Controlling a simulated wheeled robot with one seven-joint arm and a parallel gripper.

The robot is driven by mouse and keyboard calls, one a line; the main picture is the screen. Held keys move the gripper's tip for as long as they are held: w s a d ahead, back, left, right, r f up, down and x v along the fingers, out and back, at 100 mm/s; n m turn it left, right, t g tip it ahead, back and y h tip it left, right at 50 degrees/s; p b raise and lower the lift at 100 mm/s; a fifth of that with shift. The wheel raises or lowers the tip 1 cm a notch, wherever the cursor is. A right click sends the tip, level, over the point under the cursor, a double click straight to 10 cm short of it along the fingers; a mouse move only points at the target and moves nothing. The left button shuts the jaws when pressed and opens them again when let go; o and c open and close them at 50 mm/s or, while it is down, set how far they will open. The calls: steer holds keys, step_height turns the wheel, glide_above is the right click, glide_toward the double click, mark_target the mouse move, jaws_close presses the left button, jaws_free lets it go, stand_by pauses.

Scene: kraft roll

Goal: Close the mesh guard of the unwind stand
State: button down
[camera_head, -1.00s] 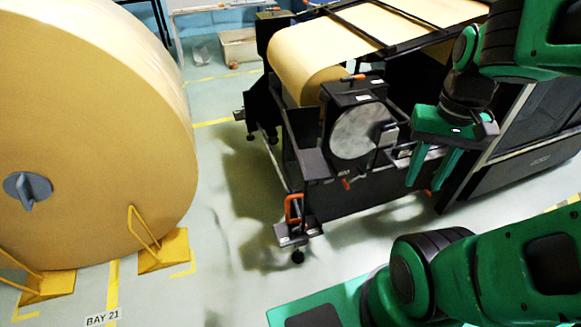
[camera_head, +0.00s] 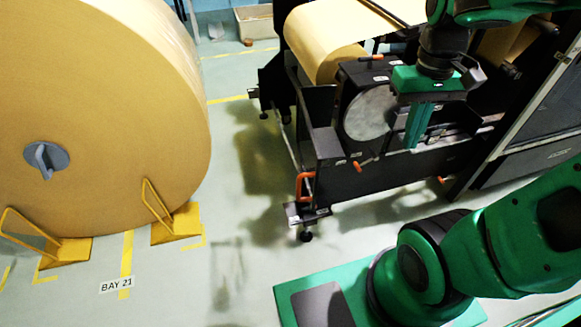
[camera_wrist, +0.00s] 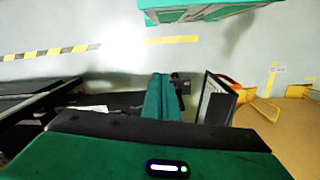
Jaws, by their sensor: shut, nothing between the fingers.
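The black unwind stand (camera_head: 360,186) is in the upper middle of the head view, with a pale round disc (camera_head: 368,113) on its side. I cannot single out the mesh guard with certainty; a dark framed panel (camera_wrist: 217,104) stands just right of my fingers in the wrist view. My gripper (camera_head: 415,143) is shut and empty, its green fingers together and pointing down. In the head view it overlaps the stand just right of the disc; I cannot tell whether it touches. The gripper and arm hide part of the stand's right side.
A huge kraft roll (camera_head: 95,120) stands at the left, with yellow chocks (camera_head: 175,225) at its foot. Orange handles (camera_head: 305,187) stick out from the stand. A dark cabinet (camera_head: 535,150) stands at the right. Pale floor (camera_head: 225,265) is free between roll and stand.

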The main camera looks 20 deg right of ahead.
steer(key=w+a+n, duration=0.3)
steer(key=w+a, duration=0.3)
steer(key=n+h, duration=0.1)
steer(key=n, duration=0.3)
glide_above(330, 143)
step_height(330, 143, down, 2)
steer(key=shift+g, duration=0.4)
steer(key=w+a+f+n, duration=0.2)
steer(key=a+n, duration=0.1)
steer(key=a, duration=0.5)
steer(key=w+a+f+n, duration=0.1)
steer(key=a+f+n, duration=0.15)
steer(key=a, duration=0.45)
steer(key=s+d+f, duration=0.4)
steer(key=f, duration=0.6)
steer(key=shift+d+h, duration=0.15)
steer(key=shift+h, duration=0.25)
steer(key=shift+s, duration=0.1)
